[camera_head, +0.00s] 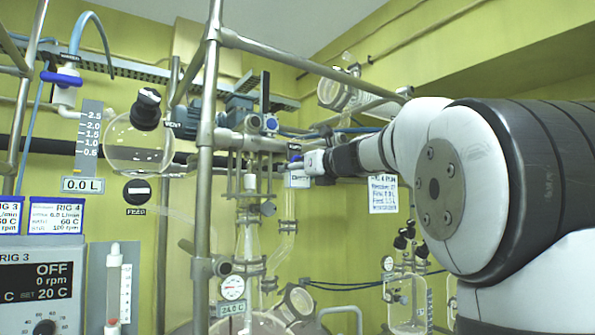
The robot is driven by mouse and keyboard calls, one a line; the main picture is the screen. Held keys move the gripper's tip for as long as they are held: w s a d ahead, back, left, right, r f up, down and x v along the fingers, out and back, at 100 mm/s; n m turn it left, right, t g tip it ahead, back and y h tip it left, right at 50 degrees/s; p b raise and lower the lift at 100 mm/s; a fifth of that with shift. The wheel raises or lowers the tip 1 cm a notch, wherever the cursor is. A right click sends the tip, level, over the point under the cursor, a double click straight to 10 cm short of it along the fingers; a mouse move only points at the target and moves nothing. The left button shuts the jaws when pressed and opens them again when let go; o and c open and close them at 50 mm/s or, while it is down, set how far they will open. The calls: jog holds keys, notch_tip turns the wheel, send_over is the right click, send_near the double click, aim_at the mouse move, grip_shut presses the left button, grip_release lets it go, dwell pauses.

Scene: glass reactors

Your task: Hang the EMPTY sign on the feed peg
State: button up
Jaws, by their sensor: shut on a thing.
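My gripper (305,164) is near the middle of the view, at the end of my arm reaching in from the right. It appears shut on a small white sign (298,181) with a dark blue upper edge, which hangs just below the fingertips. The sign's wording is too small to read. A round black disc (137,191) with a white bar is at the left, above a FEED label (136,212). It stands well to the left of my gripper; whether it carries the peg cannot be made out.
A steel upright (203,160) stands between my gripper and the FEED label. A glass vessel (138,145) and a 0.0 L display (83,185) are above and beside the label. A notice (383,194) hangs behind.

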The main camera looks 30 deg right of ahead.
dwell(0.3)
jog(key=o, duration=1.2)
jog(key=shift+c, duration=0.7)
jog(key=s, duration=0.7)
jog(key=shift+d+p, duration=0.15)
jog(key=shift+p, duration=0.3)
dwell(0.4)
jog(key=s+p, duration=0.2)
jog(key=s, duration=0.9)
jog(key=shift+d+p, duration=0.15)
jog(key=shift+p, duration=0.2)
dwell(0.6)
